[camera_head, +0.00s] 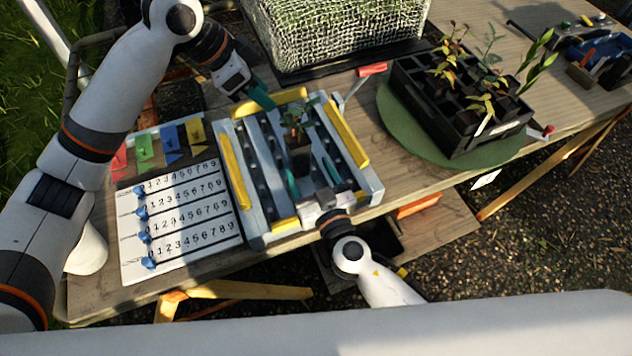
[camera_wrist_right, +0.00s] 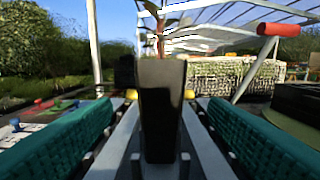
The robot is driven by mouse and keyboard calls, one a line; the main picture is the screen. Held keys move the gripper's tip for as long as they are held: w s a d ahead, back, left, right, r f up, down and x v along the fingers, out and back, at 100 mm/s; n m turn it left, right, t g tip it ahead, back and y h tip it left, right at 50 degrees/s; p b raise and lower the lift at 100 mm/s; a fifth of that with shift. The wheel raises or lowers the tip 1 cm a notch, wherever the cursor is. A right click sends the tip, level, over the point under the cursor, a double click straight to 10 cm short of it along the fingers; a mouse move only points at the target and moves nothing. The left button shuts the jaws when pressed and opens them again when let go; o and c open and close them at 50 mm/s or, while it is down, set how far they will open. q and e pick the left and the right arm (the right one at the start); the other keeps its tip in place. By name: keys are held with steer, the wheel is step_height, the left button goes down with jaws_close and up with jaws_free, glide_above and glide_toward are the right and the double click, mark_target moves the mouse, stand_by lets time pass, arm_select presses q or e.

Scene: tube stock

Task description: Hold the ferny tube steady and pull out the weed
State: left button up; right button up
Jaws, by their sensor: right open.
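A dark square tube (camera_head: 299,158) stands upright in the grey rack (camera_head: 365,190) with yellow edges. A small plant with green and reddish leaves (camera_head: 294,118) rises from it; I cannot tell weed from fern. In the right wrist view the tube (camera_wrist_right: 161,110) is straight ahead, its stem cut off by the top edge. My right gripper (camera_head: 312,180) is open at the rack's near side, its teal fingers either side of the tube's line, not closed on it. My left gripper (camera_head: 262,96) is above the rack's far left corner, apart from the tube; its finger gap is unclear.
A number board (camera_head: 180,222) with blue markers lies left of the rack, with coloured flags (camera_head: 170,143) behind. A mesh-covered crate (camera_head: 335,35) stands behind. A black seedling tray (camera_head: 455,135) sits on a round green mat (camera_head: 395,110) at right. A red-ended lever (camera_head: 371,69) rises near the rack.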

mark_target(295, 144)
steer(key=x, duration=0.9)
steer(key=shift+f, duration=0.1)
